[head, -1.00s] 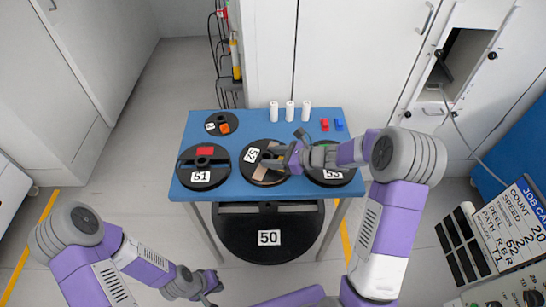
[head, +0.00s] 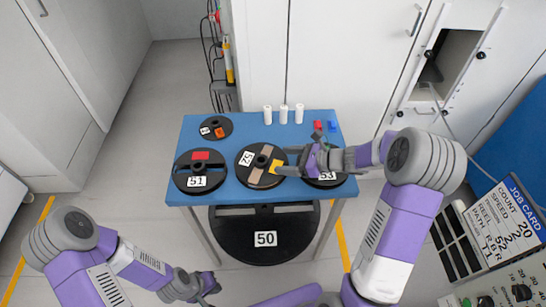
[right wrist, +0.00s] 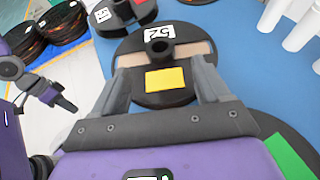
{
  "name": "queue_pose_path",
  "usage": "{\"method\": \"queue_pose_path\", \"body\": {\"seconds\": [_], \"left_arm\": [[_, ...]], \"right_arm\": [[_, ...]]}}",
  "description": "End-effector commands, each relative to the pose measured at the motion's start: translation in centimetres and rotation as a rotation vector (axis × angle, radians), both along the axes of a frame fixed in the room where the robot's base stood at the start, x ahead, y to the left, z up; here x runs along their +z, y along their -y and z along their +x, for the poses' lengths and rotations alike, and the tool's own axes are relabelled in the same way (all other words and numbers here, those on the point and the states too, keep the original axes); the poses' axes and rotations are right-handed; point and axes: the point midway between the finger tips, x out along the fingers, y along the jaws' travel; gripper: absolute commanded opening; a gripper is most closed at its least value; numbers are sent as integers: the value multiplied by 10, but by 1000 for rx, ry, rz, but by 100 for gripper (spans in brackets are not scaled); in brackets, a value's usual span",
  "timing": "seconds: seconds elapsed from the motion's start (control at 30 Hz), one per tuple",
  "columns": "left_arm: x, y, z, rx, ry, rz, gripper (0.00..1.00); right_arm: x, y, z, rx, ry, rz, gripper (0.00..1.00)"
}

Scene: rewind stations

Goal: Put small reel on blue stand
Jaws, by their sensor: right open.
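A small black disc (head: 216,127) with an orange cube (head: 220,132) and a white tag lies at the table's back left; I cannot tell if it is the small reel. Black reels 51 (head: 184,168), 52 (head: 247,178) and 53 (head: 322,184) lie in a row on the blue table (head: 230,196). Reel 52 also shows in the right wrist view (right wrist: 160,99) with a yellow patch (right wrist: 166,79). My right gripper (head: 283,170) is open and empty over reel 52's right edge, partly hiding reel 53. My left gripper (head: 212,285) hangs low in front of the table, its jaws unclear.
Large reel 50 (head: 265,251) stands under the table. A job card panel (head: 497,220) is at the right.

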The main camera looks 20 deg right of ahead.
Motion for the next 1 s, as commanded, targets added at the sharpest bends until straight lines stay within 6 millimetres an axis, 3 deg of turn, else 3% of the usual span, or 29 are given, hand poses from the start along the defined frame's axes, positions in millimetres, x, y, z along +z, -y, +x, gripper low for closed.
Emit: {"method": "queue_pose_path", "body": {"seconds": [0.1, 0.3, 1.0], "left_arm": [[8, 0, 0, 0, 0, 0, 0], [12, 0, 0, 0, 0, 0, 0], [12, 0, 0, 0, 0, 0, 0]], "right_arm": [[11, 18, -14, -4, -1, 0, 75], [18, 33, -26, -1, -2, 0, 75], [18, 36, -29, 1, -2, 0, 75]]}}
